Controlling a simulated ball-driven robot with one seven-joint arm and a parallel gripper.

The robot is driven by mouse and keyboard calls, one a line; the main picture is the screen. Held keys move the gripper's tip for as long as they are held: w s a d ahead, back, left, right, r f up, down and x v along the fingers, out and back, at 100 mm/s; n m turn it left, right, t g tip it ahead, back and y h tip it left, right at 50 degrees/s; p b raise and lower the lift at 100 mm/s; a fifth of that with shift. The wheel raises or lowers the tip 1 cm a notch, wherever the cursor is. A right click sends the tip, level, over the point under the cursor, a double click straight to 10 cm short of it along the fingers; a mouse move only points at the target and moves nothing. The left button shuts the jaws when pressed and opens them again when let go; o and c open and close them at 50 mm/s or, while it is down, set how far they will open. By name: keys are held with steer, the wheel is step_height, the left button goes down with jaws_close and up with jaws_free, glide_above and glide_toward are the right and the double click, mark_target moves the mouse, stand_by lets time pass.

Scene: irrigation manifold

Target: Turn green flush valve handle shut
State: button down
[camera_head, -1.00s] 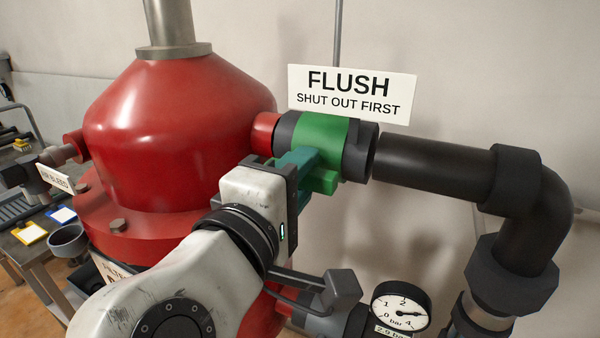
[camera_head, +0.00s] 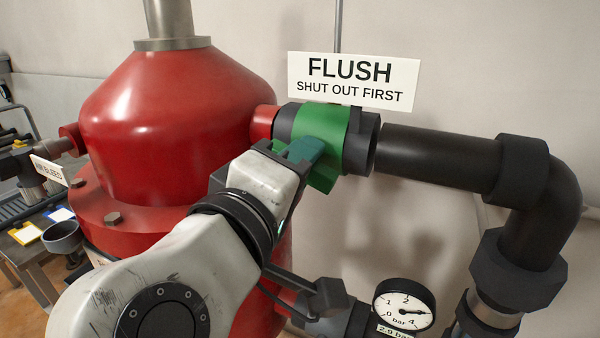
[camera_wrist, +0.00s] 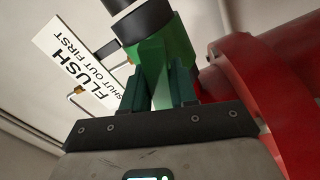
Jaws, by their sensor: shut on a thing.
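The green flush valve handle (camera_head: 324,179) juts from the green band (camera_head: 323,129) of the dark valve body on the pipe. It points down and toward me in the head view. My gripper (camera_head: 302,155) is shut on the handle, its teal fingers on either side of it. In the wrist view the handle (camera_wrist: 162,88) shows as a green piece between the two dark teal fingers (camera_wrist: 165,82). The fingers hide part of the handle.
A red filter vessel (camera_head: 170,115) stands left of the valve. A FLUSH sign (camera_head: 353,81) hangs above it. A black pipe (camera_head: 440,157) runs right to an elbow. A pressure gauge (camera_head: 404,304) sits below. Bare wall lies beneath the pipe.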

steer(key=m, duration=0.1)
steer(key=m+b, duration=0.2)
steer(key=shift+f+m, duration=0.25)
steer(key=shift+m, duration=0.15)
steer(key=m+b, duration=0.3)
steer(key=shift+m, duration=0.3)
steer(key=m+b, duration=0.3)
steer(key=m, duration=0.1)
steer(key=shift+m+b, duration=0.9)
steer(key=shift+m, duration=0.5)
steer(key=shift+r, duration=0.1)
steer(key=c, duration=1)
jaws_free()
steer(key=shift+r, duration=0.1)
